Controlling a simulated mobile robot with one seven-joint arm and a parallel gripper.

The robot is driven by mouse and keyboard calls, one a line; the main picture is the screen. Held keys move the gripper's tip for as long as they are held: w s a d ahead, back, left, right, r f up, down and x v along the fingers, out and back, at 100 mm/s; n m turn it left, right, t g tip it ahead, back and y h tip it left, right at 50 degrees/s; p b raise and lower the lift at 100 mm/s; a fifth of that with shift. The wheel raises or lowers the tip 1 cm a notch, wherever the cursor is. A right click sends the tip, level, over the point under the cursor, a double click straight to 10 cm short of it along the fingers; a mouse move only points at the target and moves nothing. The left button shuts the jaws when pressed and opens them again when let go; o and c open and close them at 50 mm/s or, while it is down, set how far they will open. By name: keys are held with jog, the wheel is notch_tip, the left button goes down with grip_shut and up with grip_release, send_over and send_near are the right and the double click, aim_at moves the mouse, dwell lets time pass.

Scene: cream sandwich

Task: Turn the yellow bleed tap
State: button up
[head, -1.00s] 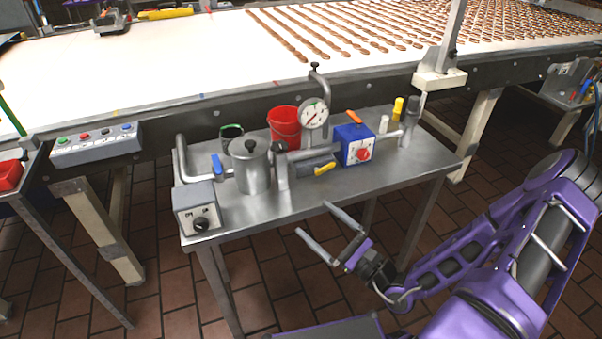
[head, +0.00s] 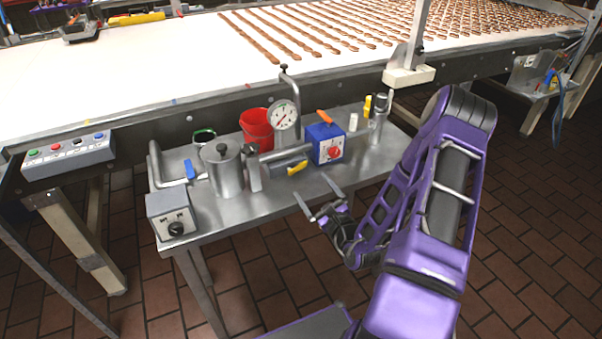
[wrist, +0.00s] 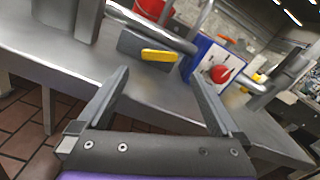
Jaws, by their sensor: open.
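The yellow bleed tap (head: 297,168) is a small yellow lever at the front of a grey block (head: 283,161) on the steel table. In the wrist view the yellow tap (wrist: 160,55) lies ahead, in line with the space between my fingers. My gripper (head: 318,198) is open and empty at the table's front edge, apart from the tap and to its lower right in the head view. Both fingers of my gripper (wrist: 155,90) show in the wrist view, pointing toward the tap.
A blue box with a red knob (head: 326,144) stands right of the tap. A steel pot (head: 224,172), a pressure gauge (head: 284,116), a red bucket (head: 256,128) and a grey switch box (head: 171,215) also stand on the table (head: 240,205). The table top before the tap is clear.

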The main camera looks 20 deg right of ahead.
aim_at(299, 169)
jog(key=w, duration=0.8)
jog(key=shift+a, duration=0.15)
jog(key=shift+c, duration=0.3)
jog(key=shift+s, duration=0.1)
jog(key=c, duration=1.1)
jog(key=shift+f+m+p, duration=0.1)
jog(key=shift+m+p, duration=0.35)
jog(key=shift+m, duration=0.55)
jog(key=shift+f+m+p, duration=0.35)
jog(key=shift+m, duration=0.85)
jog(key=o, duration=1.2)
jog(key=shift+c, duration=0.2)
